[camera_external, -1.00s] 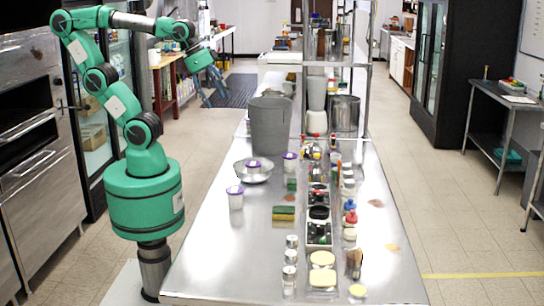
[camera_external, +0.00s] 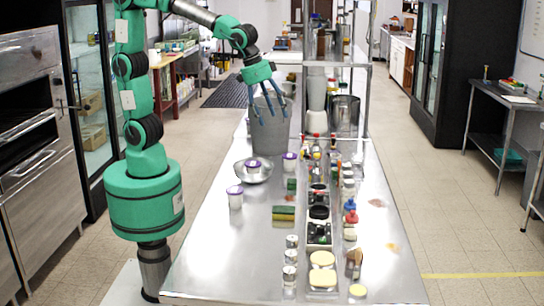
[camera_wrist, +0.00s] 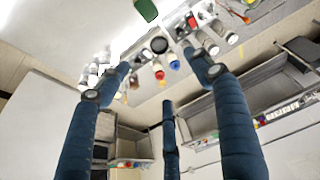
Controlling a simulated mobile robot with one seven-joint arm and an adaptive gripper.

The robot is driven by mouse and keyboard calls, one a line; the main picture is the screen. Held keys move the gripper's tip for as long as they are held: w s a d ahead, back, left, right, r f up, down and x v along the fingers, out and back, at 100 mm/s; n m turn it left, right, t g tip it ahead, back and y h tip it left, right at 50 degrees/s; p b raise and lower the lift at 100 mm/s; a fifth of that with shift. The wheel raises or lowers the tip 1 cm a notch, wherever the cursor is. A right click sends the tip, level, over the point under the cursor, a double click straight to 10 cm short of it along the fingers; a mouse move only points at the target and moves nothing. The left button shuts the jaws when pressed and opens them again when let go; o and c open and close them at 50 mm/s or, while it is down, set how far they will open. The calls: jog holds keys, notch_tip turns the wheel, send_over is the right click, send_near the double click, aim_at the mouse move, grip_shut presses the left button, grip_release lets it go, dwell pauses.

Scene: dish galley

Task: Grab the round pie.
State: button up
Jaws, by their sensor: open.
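No item is plainly a pie. The likeliest round pie is a pale yellow, rounded item (camera_external: 322,259) near the front of the steel counter (camera_external: 215,262). A squarer pale yellow item (camera_external: 323,279) lies just in front of it, and a smaller round yellow-topped one (camera_external: 358,291) is to the right. My gripper (camera_external: 268,114) is open and empty, its blue fingers spread above the counter, in front of the grey bin and well behind the yellow items. In the wrist view the open fingers (camera_wrist: 160,72) show nothing between them that I can identify as a pie.
A grey bin (camera_external: 270,135) stands behind my fingers, with a metal bowl (camera_external: 261,175) and white purple-lidded tubs (camera_external: 235,201) nearby. A sponge (camera_external: 283,213), shakers (camera_external: 290,257) and a row of bottles crowd the counter's middle. The front left counter is clear.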

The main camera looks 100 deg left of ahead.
jog(key=w+d+f, duration=0.5)
jog(key=d+f, duration=0.3)
jog(key=d, duration=0.2)
jog(key=w+d+f, duration=0.5)
jog(key=d+f, duration=0.3)
jog(key=d, duration=0.2)
jog(key=w+d+f+n, duration=0.1)
jog(key=w+d+f, duration=0.3)
jog(key=d+f, duration=0.4)
jog(key=shift+w+d+f+g+y, duration=0.15)
jog(key=shift+w+d+g+y, duration=0.2)
jog(key=shift+d, duration=0.85)
jog(key=shift+f, duration=0.15)
jog(key=b, duration=0.1)
send_over(323, 257)
jog(key=s, duration=0.2)
jog(key=shift+d+f, duration=0.2)
jog(key=shift+f, duration=1.8)
jog(key=shift+d+f, duration=0.2)
jog(key=shift+f, duration=1.8)
jog(key=shift+b+x, duration=0.7)
jog(key=shift+x, duration=1.9)
jog(key=shift+a, duration=0.1)
